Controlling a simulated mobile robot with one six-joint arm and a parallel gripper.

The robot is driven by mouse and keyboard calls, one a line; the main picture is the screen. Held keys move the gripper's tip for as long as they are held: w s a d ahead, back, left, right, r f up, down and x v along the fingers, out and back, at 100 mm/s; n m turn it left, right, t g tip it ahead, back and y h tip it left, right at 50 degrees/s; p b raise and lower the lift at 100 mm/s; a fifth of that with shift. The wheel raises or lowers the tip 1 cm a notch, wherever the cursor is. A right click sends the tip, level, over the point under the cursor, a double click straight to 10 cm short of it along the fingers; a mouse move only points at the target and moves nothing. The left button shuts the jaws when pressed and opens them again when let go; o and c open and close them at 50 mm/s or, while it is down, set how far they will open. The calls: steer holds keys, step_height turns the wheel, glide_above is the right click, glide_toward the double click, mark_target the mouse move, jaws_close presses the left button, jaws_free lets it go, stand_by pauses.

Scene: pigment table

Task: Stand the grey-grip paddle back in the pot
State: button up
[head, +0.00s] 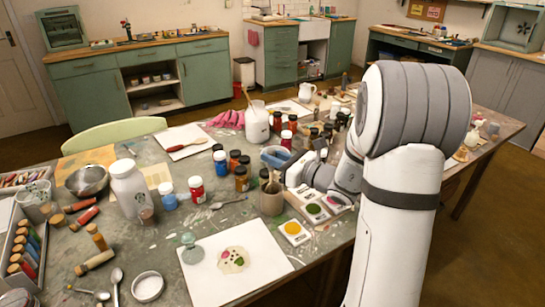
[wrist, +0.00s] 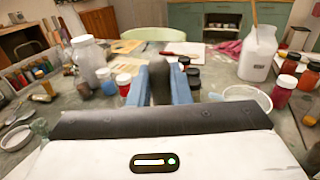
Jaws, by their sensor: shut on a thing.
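My gripper (wrist: 162,72) shows in the wrist view as two blue fingers shut on the dark grey grip of the paddle (wrist: 161,85). The grip stands between the fingers; the rest of the paddle is hidden behind the gripper body. In the head view my wrist reaches in from the right, and its end is close to the beige-grey pot (head: 271,203). The pot stands upright on the table with short dark handles showing at its mouth. I cannot tell whether the paddle's lower end is inside it. The pot does not show in the wrist view.
A white sheet (head: 205,284) lies in front. A white jar (head: 257,122) holding a wooden stick stands farther back.

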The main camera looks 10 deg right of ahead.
steer(key=o, duration=0.8)
steer(key=v, duration=0.7)
steer(key=shift+s+d, duration=0.25)
stand_by(0.4)
